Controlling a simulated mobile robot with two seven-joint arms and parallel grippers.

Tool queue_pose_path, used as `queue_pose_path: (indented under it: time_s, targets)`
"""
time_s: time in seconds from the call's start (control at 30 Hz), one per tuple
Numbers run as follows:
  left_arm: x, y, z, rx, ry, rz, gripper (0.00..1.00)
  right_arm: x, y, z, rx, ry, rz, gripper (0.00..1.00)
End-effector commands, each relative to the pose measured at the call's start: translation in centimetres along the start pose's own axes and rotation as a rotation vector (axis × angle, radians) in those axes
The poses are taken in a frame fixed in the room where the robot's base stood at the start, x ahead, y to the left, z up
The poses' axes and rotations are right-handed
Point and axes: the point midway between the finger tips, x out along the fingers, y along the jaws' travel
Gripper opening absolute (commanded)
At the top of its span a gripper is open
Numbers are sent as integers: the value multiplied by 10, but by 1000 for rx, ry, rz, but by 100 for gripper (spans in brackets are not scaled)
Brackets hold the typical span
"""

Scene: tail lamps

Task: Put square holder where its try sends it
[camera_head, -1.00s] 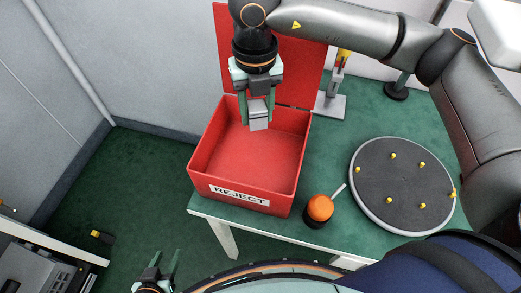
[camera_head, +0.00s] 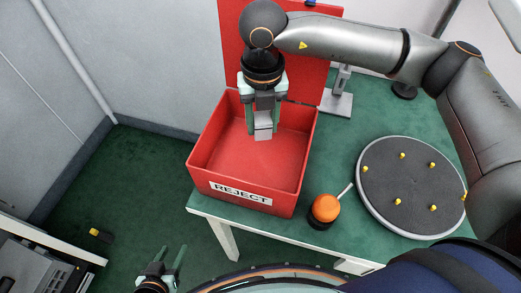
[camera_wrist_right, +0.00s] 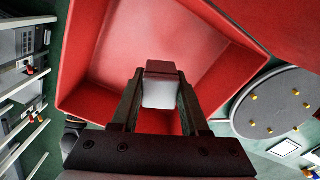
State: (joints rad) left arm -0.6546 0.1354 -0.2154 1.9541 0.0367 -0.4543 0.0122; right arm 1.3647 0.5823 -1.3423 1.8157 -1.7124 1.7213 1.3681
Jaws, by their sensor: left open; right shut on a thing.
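The square holder (camera_head: 263,122) is a small grey and white block. My right gripper (camera_head: 264,132) is shut on it and points down over the red REJECT box (camera_head: 203,165). In the right wrist view the holder (camera_wrist_right: 160,88) sits between the fingertips, with the box's red floor (camera_wrist_right: 120,50) behind it. I cannot tell how high it is above the floor. The box's lid stands open at the back. My left gripper (camera_head: 170,262) is open and empty at the bottom of the head view, away from the table.
An orange-topped lamp (camera_head: 325,208) stands on the green table right of the box. A round dark board (camera_head: 415,187) with several yellow pegs lies further right. A grey machine (camera_head: 40,268) is at lower left.

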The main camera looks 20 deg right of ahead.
Motion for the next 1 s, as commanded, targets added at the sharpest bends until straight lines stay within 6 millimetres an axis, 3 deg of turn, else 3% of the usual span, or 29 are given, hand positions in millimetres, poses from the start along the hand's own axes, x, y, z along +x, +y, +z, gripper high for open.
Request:
queue_pose_path:
  time_s: [0.1, 0.13, 0.4, 0.73, 1.0]
  targets:
    - [0, 0, 0, 0, 0, 0, 50, 0, 0, 0, 0, 0, 0, 0]
    - [0, 0, 0, 0, 0, 0, 50, 0, 0, 0, 0, 0, 0, 48]
    - [0, 0, 0, 0, 0, 1, 50, 0, 0, 0, 0, 1, 0, 78]
    - [0, 0, 0, 0, 0, 1, 50, -5, 0, 0, 0, 0, 0, 80]
    - [0, 0, 0, 1, 0, 1, 50, -47, 0, 1, 1, -3, 1, 80]
